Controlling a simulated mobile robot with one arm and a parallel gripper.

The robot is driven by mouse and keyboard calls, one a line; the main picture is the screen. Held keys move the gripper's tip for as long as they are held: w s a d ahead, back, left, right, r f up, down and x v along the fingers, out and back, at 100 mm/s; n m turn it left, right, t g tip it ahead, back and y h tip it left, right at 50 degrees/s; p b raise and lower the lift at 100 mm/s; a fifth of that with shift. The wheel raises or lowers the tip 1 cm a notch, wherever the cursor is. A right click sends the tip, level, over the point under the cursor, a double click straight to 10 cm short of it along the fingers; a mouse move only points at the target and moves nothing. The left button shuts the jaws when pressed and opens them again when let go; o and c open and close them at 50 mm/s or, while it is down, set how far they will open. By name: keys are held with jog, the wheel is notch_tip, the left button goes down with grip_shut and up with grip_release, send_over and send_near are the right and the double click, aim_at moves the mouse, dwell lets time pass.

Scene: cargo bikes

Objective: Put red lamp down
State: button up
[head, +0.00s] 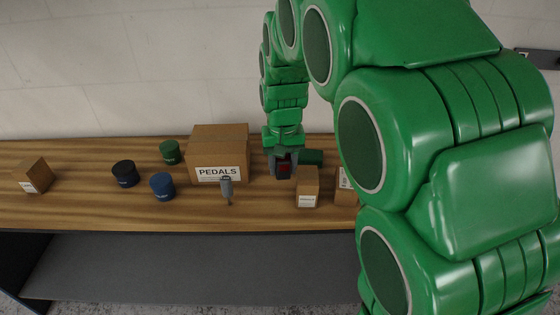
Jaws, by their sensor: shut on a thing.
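The red lamp (283,171) is a small red and dark thing, seen between the fingers of my gripper (283,168). My gripper points down over the wooden workbench (95,211) and is shut on the lamp. It is just right of the large cardboard box marked PEDALS (218,143). The fingers hide part of the lamp, and I cannot tell whether it touches the bench top.
A small carton (307,187) stands close right of my gripper, with another carton (345,190) partly behind my arm. A green cylinder (311,157) lies behind. A grey tool (227,189), black tub (125,174), blue tub (162,186), green tub (170,152) and small box (34,175) stand left.

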jog(key=shift+s+r, duration=0.2)
jog(key=shift+s, duration=0.15)
jog(key=w+a+r+m, duration=0.1)
jog(key=w+a+r, duration=0.5)
jog(key=a+r, duration=0.45)
send_over(229, 136)
jog(key=s, duration=0.1)
jog(key=f, duration=0.6)
jog(key=shift+s+d+f, duration=0.2)
jog(key=shift+d+f, duration=0.05)
jog(key=shift+d, duration=0.1)
jog(key=shift+w+a+f, duration=0.2)
jog(key=shift+w+f, duration=0.25)
jog(key=shift+f, duration=0.1)
jog(key=shift+w+a+f, duration=0.15)
jog(key=shift+w+f, duration=0.25)
jog(key=shift+f, duration=1.45)
jog(key=shift+f, duration=0.1)
jog(key=o, duration=1.1)
